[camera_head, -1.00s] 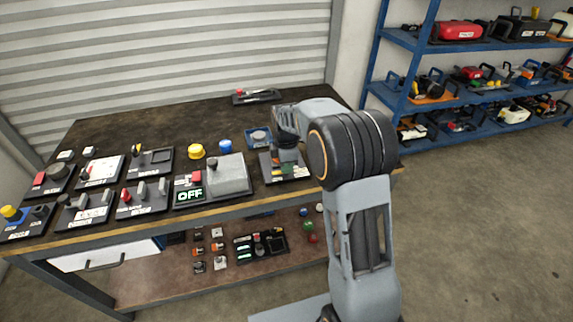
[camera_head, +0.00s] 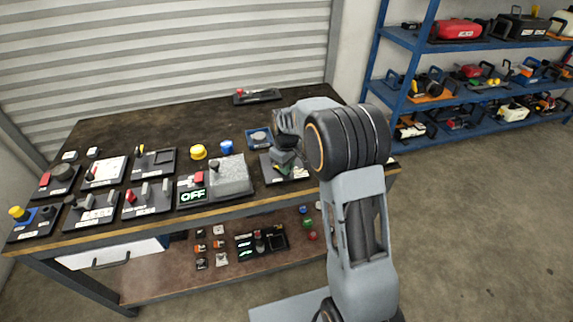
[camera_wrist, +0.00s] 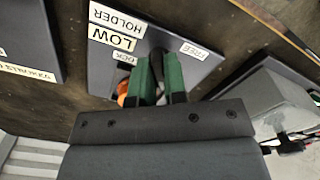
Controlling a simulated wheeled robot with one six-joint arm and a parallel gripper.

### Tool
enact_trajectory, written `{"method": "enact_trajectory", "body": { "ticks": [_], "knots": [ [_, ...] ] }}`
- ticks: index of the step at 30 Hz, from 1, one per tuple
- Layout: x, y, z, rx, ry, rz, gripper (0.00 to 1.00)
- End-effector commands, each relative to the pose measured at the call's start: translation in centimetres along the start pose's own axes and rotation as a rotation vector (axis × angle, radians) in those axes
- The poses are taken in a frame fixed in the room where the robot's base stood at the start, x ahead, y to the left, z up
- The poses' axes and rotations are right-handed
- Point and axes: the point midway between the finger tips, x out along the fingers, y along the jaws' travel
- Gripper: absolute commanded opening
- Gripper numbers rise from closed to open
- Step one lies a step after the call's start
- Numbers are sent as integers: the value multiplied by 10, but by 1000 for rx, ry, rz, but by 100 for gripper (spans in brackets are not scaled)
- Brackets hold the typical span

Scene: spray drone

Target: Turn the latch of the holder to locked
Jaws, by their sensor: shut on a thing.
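The holder is a dark grey plate (camera_wrist: 205,75) with white labels reading HOLDER, LOW and FREE, and a partly covered one that seems to read LOCK. My gripper (camera_wrist: 159,68) has green fingertips and is shut on the dark latch (camera_wrist: 157,62), a narrow piece between them. The fingertips point toward the FREE label's side of the plate. An orange part (camera_wrist: 122,93) shows beside the left finger. In the head view my gripper (camera_head: 284,163) is low over the holder plate (camera_head: 268,175), and my wrist hides most of the latch.
Left of the holder stands a grey box with a lit OFF sign (camera_head: 194,195). Behind the holder is a small blue-edged unit (camera_head: 259,138). Several other panels fill the bench's left part. A shelf rack (camera_head: 470,80) stands at the right. The back of the bench is mostly clear.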

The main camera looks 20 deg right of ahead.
Motion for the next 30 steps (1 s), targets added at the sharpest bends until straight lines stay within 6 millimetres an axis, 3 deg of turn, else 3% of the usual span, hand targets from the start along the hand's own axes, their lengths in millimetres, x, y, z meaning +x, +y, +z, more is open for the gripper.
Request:
{"method": "enact_trajectory", "body": {
  "ticks": [15,30],
  "knots": [
    [-1,0,0,436,0,0,0],
    [-1,0,0,623,1,0,0]
  ]
}}
